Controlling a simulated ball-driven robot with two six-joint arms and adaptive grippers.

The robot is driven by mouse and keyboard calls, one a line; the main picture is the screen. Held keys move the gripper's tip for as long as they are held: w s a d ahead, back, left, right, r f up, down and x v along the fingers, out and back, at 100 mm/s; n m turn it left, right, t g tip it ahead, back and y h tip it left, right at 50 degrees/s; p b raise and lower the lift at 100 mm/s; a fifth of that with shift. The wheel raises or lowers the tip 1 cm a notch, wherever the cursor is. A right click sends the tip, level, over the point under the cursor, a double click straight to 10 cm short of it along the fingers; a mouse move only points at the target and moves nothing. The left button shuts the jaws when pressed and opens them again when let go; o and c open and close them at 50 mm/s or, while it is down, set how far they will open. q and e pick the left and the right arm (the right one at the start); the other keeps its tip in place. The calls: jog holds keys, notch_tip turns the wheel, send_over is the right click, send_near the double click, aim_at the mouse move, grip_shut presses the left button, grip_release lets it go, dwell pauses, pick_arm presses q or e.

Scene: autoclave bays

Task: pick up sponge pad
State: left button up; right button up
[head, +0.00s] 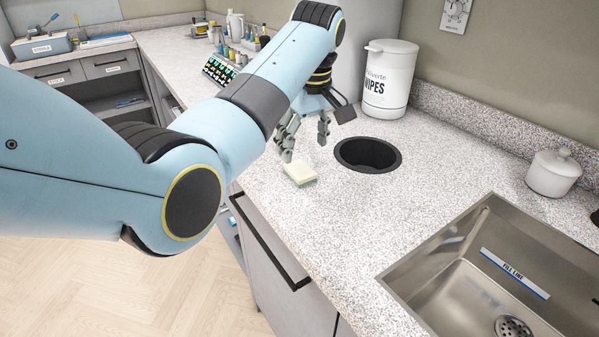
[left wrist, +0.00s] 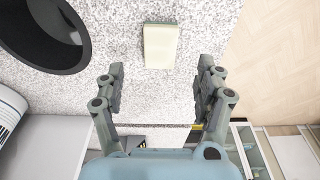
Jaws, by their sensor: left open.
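The sponge pad (head: 300,174) is a small pale cream and green block lying flat on the speckled counter, left of a round black hole. My left gripper (head: 305,145) is open above the counter, a little behind the pad and apart from it. In the left wrist view the pad (left wrist: 161,46) lies beyond the open fingertips (left wrist: 160,72), roughly centred between them, with nothing held. My right gripper is not in view.
The round black-rimmed hole (head: 367,155) is close to the pad. A white wipes canister (head: 388,80) stands behind it. A steel sink (head: 455,262) and a lidded white jar (head: 553,172) are at the right. The counter's front edge is near the pad.

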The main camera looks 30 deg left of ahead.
aim_at(300, 169)
pick_arm(q)
jog(key=f, duration=0.4)
jog(key=a+f, duration=0.1)
jog(key=f, duration=0.1)
jog(key=shift+w+f, duration=0.3)
jog(key=shift+f, duration=0.1)
jog(key=shift+c, duration=0.4)
jog(key=c, duration=0.9)
jog(key=shift+o, duration=0.2)
jog(key=shift+r, duration=0.15)
notch_tip(300, 169, up, 10)
jog(key=shift+o, duration=1.4)
jog(key=c, duration=0.5)
jog(key=shift+o, duration=0.2)
